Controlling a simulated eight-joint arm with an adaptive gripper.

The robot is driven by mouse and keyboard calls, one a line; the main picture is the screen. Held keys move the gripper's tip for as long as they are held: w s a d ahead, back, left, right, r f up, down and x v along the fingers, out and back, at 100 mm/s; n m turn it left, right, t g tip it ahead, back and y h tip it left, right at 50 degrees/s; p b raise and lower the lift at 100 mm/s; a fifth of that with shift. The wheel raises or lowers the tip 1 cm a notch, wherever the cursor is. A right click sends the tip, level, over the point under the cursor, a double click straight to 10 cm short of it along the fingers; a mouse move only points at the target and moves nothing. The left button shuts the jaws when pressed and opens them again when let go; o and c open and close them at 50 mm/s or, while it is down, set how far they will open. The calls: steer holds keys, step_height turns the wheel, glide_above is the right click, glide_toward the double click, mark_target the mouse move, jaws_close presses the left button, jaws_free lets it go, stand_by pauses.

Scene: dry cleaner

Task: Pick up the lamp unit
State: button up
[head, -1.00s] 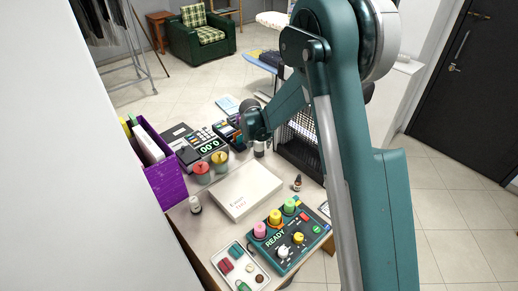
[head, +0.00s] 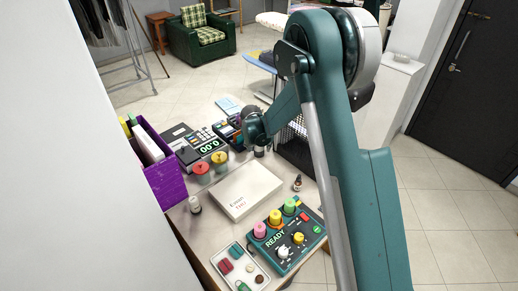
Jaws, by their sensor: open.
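No object is clearly marked as the lamp unit. The likeliest is a dark teal box (head: 275,241) labelled READY, lying at the front right of the desk. It carries pink, yellow and green domed pieces, a yellow piece and a white knob, and its whole top shows. The wrist end of my arm (head: 254,126) hangs over the back of the desk, near the card terminal and well apart from the teal box. I cannot make out my gripper's fingers there.
A flat white box (head: 246,190) lies mid-desk, with red and yellow pots (head: 219,161) behind it. A white tray (head: 253,259) of small items is left of the teal box. A small dark bottle (head: 297,183) stands behind it. A purple file holder (head: 166,184) borders the left.

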steer(key=c, duration=1)
steer(key=shift+c, duration=0.2)
steer(key=shift+r+p, duration=0.45)
steer(key=shift+r, duration=4.55)
